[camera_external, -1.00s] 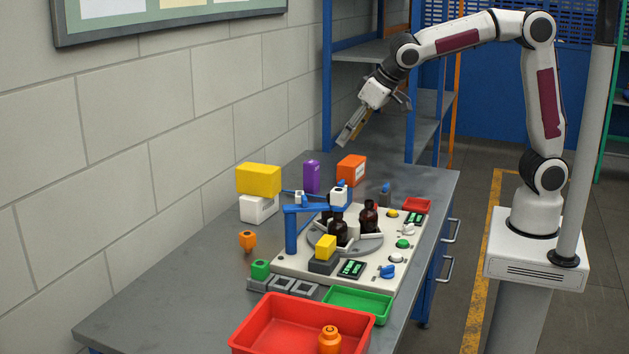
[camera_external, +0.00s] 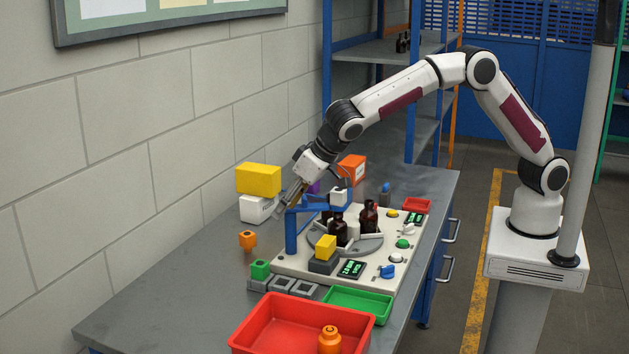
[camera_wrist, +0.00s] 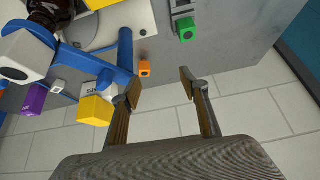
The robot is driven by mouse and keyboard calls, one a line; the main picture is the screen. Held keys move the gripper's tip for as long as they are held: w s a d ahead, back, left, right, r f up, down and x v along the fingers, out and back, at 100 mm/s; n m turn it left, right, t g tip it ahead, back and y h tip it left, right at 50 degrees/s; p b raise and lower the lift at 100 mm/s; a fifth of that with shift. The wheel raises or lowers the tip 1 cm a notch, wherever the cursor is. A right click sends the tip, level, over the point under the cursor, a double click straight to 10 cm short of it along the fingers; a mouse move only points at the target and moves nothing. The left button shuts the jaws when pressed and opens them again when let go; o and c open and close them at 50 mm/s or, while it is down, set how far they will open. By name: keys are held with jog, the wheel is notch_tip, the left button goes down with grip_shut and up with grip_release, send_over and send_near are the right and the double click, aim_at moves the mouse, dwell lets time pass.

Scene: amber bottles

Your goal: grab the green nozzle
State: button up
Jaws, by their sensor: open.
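The green nozzle (camera_external: 260,269) is a small green block-like piece seated in a grey holder at the front left of the white station. It also shows in the wrist view (camera_wrist: 186,28), near the top and right of centre. My gripper (camera_external: 283,207) is open and empty, above the table near the blue post, up and to the right of the nozzle in the external view. In the wrist view its two fingers (camera_wrist: 160,82) stand wide apart, with the nozzle well beyond the tips.
The blue post with its arm (camera_external: 291,231) stands close to my gripper. An orange nozzle (camera_external: 247,240) stands on the table to the left. A yellow box (camera_external: 258,179) sits on a white one behind. A red bin (camera_external: 246,331) and green tray (camera_external: 366,304) are in front.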

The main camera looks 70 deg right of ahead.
send_near(261, 263)
jog(key=s+x, duration=0.1)
jog(key=x, duration=0.2)
jog(key=shift+w+a+f, duration=0.15)
jog(key=shift+w, duration=0.1)
jog(key=shift+f, duration=0.1)
jog(key=shift+x, duration=1.2)
jog(key=shift+w+f, duration=0.1)
jog(key=shift+w, duration=0.05)
jog(key=shift+x, duration=2.45)
jog(key=shift+w, duration=0.15)
jog(key=c, duration=1.1)
